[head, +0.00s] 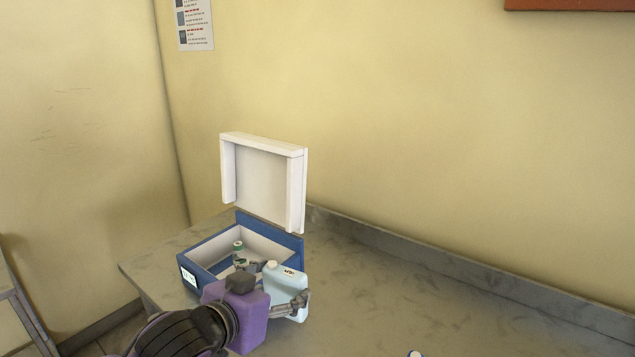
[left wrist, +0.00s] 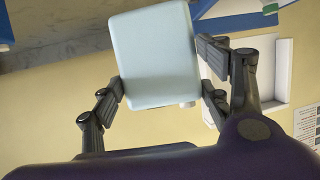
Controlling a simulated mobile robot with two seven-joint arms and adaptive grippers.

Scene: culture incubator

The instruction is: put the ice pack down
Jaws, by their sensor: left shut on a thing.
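The ice pack (head: 287,286) is a pale blue flat block with a cap and a small label on top. My left gripper (head: 275,288) is shut on it, in front of the right front side of the blue cooler box. In the left wrist view the ice pack (left wrist: 155,58) sits between the two fingers of the left gripper (left wrist: 160,88). The head view does not clearly show whether its underside touches the counter; my gripper and arm hide part of it. My right gripper is not in view.
The blue cooler box (head: 195,262) stands open on the grey counter (head: 420,310), its white lid (head: 265,180) raised. A green-capped bottle (head: 238,246) is inside. The counter to the right is mostly clear, with a small white and blue item (head: 415,353) at the bottom edge.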

